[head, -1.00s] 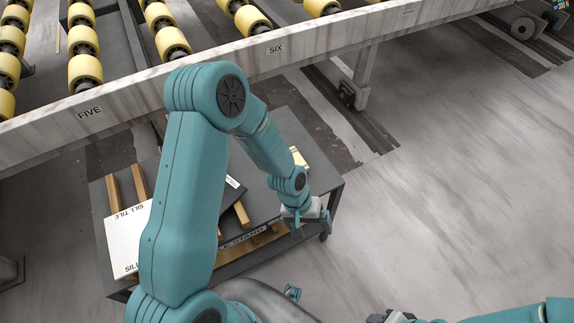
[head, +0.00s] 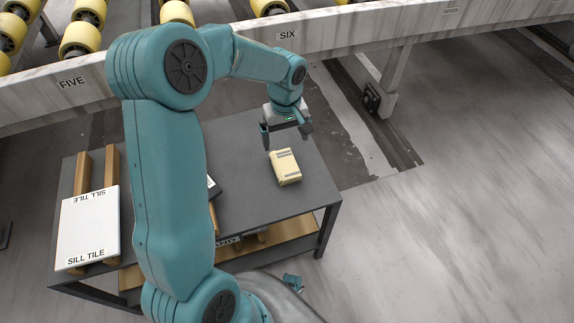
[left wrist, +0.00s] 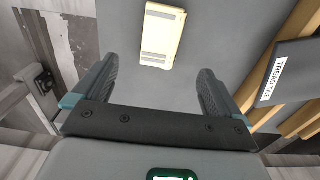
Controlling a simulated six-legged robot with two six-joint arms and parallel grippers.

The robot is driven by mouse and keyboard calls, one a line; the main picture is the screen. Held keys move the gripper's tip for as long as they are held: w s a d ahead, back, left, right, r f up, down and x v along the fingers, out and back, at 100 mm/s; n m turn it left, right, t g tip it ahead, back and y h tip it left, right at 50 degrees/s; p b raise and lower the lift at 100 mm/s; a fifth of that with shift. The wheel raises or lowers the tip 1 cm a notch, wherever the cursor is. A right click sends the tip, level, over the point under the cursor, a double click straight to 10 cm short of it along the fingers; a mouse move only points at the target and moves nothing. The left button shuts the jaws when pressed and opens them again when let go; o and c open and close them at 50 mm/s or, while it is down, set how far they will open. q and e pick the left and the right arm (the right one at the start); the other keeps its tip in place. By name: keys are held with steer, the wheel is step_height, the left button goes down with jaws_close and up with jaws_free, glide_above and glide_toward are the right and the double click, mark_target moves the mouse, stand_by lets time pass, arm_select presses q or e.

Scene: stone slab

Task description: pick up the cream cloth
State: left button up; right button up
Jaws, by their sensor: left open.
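The cream cloth (head: 285,167) is a folded, block-like bundle with grey stripes, lying on the right part of the dark table top (head: 247,178). It also shows in the left wrist view (left wrist: 158,36), beyond the fingertips. My left gripper (head: 286,138) is open and empty, pointing down just behind the cloth in the head view. In the left wrist view my left gripper (left wrist: 158,72) has its fingers wide apart with bare table between them. The cloth looks apart from both fingers.
A white sill tile (head: 88,228) lies on wooden bars at the table's left. A dark tread tile (left wrist: 290,70) on wooden bars shows in the left wrist view, mostly hidden behind my arm in the head view. A roller conveyor rail (head: 330,35) runs behind the table.

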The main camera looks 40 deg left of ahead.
arm_select(q)
glide_above(285, 163)
step_height(285, 163, down, 6)
steer(key=shift+r+b, duration=0.15)
steer(key=shift+b, duration=0.3)
steer(key=shift+f, duration=0.4)
step_height(285, 163, down, 5)
steer(key=shift+f+b, duration=0.1)
steer(key=shift+b, duration=0.65)
steer(key=c, duration=1.1)
